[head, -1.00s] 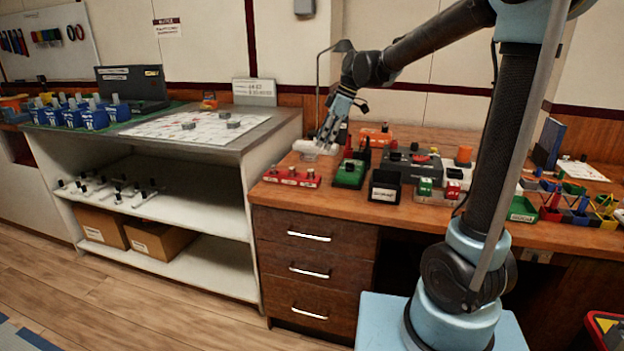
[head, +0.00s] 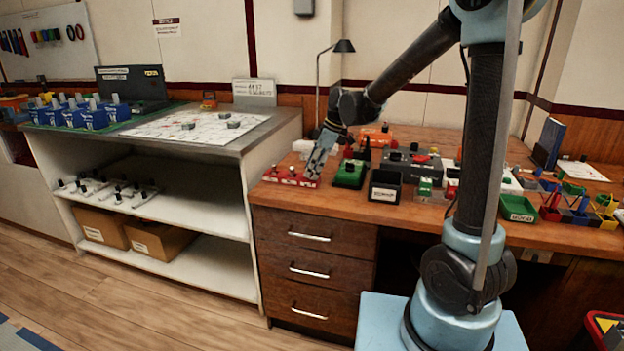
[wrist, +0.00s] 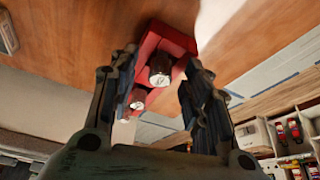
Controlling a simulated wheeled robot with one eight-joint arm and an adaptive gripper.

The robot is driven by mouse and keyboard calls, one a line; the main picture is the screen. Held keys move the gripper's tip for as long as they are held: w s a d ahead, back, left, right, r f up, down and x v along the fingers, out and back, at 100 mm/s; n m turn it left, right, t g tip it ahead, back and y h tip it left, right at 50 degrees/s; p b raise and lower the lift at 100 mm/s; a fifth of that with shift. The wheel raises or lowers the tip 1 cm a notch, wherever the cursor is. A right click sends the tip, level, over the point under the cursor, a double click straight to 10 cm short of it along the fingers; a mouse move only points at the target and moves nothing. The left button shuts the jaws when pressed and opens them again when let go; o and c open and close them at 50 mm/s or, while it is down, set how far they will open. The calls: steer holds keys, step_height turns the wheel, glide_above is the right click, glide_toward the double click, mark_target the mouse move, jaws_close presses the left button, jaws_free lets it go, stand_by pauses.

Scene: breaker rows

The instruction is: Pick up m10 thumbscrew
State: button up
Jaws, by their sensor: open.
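A red block (head: 290,178) lies at the front left of the wooden desk and carries a row of small knobs. In the wrist view the red block (wrist: 178,40) lies between and beyond my fingers. Two dark knobs with pale tops, which look like thumbscrews, show on it: a nearer-centre one (wrist: 160,68) and a lower-left one (wrist: 137,98). No size marking is readable, so I cannot tell which is the M10. My gripper (head: 314,174) is open over the block's right end; its fingers (wrist: 162,66) stand apart on both sides of the knobs, holding nothing.
A green block (head: 350,174) with a black knob and a black labelled bin (head: 385,187) stand to the right. A grey box (head: 410,165) and a desk lamp (head: 343,46) are behind. The desk's front edge (head: 300,205) is close to the red block.

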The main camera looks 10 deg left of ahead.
steer(key=shift+f, duration=0.15)
jaws_close()
